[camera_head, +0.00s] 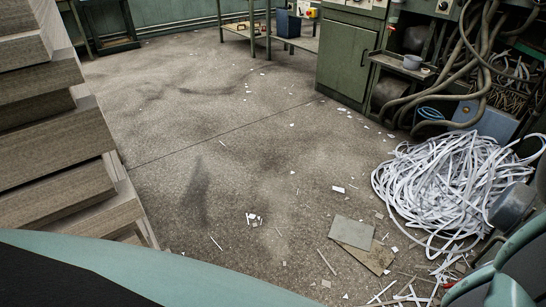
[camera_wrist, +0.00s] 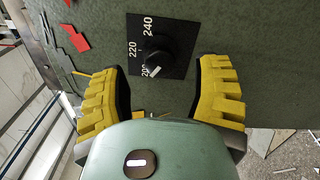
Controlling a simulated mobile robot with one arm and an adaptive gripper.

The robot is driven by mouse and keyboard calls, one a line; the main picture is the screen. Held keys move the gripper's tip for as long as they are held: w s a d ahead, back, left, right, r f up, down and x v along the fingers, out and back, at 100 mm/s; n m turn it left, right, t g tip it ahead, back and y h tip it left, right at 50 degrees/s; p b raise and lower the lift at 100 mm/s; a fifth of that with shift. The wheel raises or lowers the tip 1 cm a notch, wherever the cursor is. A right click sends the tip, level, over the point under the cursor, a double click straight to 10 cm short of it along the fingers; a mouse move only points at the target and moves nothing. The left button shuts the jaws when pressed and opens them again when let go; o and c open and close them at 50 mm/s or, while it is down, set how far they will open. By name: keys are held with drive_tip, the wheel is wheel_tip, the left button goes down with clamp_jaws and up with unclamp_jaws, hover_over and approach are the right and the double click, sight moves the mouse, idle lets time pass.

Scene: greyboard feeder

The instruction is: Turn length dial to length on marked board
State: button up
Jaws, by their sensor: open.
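The length dial (camera_wrist: 159,54) is a black round knob on a black square plate (camera_wrist: 180,24) on a dark green panel, in the wrist view. White numbers 240, 220 and a partly covered one, apparently 200, run around its left side. Its white pointer is turned towards the partly covered number. My gripper (camera_wrist: 160,65) has yellow ribbed fingers, open and empty, one on each side of the dial in the picture. Whether the tips reach beside the knob or stop short of it, I cannot tell. No board with a readable length mark shows. The dial and gripper are not visible in the head view.
Stacked boards (camera_head: 60,150) stand at the left of the head view. A heap of white strips (camera_head: 440,190) lies at the right, below a green machine cabinet (camera_head: 345,55) with hoses. Flat board pieces (camera_head: 352,232) and scraps litter the floor. The middle floor is mostly open.

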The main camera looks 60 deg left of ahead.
drive_tip(key=s, duration=0.8)
drive_tip(key=shift+s+d, duration=0.2)
drive_tip(key=shift+s, duration=0.05)
drive_tip(key=shift+r, duration=0.1)
